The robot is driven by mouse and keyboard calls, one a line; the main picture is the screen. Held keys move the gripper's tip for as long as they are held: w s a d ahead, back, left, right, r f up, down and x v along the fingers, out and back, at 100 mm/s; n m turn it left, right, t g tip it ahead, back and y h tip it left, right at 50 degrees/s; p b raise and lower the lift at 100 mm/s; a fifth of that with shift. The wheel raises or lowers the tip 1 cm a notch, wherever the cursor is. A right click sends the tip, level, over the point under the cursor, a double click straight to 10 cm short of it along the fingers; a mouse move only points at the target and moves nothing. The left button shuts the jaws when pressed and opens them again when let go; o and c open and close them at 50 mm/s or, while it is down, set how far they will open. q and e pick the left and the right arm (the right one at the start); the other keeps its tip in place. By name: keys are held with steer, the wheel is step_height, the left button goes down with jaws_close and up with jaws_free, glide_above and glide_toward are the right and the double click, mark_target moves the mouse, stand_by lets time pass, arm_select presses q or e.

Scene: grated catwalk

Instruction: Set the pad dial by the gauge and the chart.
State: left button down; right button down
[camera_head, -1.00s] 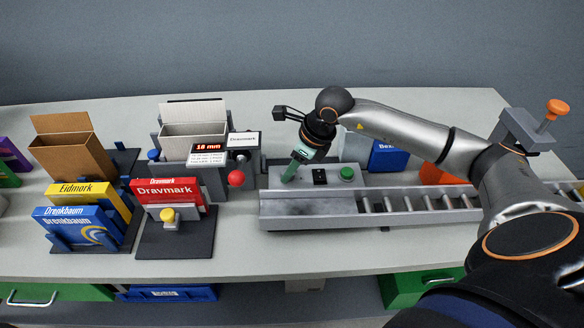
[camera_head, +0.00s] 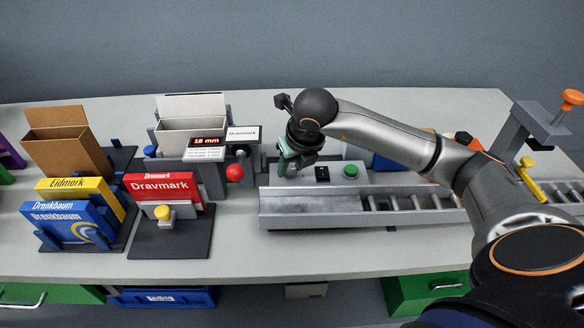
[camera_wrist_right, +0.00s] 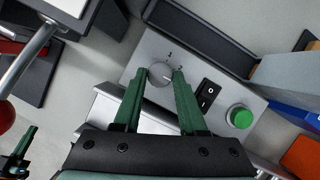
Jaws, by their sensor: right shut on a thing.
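A small round grey dial (camera_wrist_right: 160,75) sits on the grey control panel (camera_head: 385,177), with small marks around it. My right gripper (camera_wrist_right: 156,82) has its green fingers on either side of the dial; in the head view it reaches down to the panel's left end (camera_head: 287,166) and mostly hides the dial. The gauge display (camera_head: 207,142) reads 18 mm in red. The chart (camera_head: 203,154) is a white card below it with print too small to read. A dark green gripper-like shape at the wrist view's lower left may be my left gripper (camera_wrist_right: 18,152); its jaws are unclear.
A black switch (camera_head: 322,174) and green button (camera_head: 351,171) are right of the dial. A roller conveyor (camera_head: 420,215) runs in front. A red ball knob (camera_head: 235,173) stands left of the panel. A red Dravmark box (camera_head: 163,186) stands further left. The front table strip is clear.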

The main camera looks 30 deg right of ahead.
steer(key=shift+m, duration=0.3)
steer(key=shift+c, duration=2.3)
jaws_free()
steer(key=shift+r, duration=0.1)
steer(key=v, duration=1.2)
steer(key=shift+r, duration=0.2)
steer(key=shift+s+a, duration=0.1)
steer(key=shift+a, duration=0.05)
